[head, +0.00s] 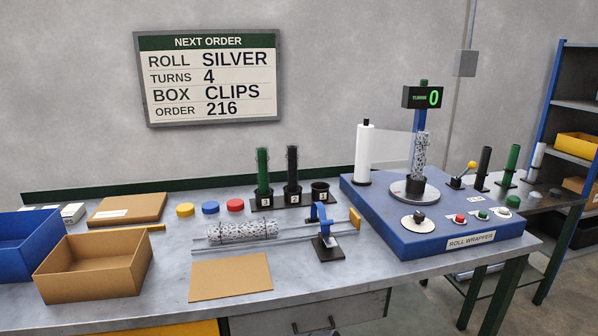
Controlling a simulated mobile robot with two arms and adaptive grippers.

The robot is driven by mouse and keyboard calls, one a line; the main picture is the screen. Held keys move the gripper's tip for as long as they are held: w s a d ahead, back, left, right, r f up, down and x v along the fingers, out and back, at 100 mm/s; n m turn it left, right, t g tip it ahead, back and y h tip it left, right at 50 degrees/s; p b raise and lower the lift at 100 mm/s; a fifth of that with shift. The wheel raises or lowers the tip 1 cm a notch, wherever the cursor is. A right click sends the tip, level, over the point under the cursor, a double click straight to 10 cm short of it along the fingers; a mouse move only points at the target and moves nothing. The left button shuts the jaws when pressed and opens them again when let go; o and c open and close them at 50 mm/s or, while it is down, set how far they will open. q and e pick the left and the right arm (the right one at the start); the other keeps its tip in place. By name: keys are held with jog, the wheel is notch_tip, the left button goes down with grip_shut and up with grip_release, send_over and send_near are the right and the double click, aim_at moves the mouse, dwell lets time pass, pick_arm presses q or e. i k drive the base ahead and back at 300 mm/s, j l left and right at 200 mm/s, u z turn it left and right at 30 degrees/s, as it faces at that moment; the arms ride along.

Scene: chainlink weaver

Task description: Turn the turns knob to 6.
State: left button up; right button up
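The knob (419,215) is small and dark and sits on a round white dial on the front left of the blue roll wrapper (408,247). Its setting is too small to read. A display (423,97) on the wrapper's post shows a green 0. A speckled roll (420,155) stands upright on the round turntable (414,190) behind the knob. The order sign (207,77) on the wall reads roll silver, turns 4, box clips, order 216. Neither of my grippers is in view.
A white film roll (364,152) stands at the wrapper's back left. A blue clamp (322,220) and a rail with a speckled roll (243,231) lie left of the wrapper.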

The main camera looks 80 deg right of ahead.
aim_at(419, 217)
jog(key=z, duration=2.9)
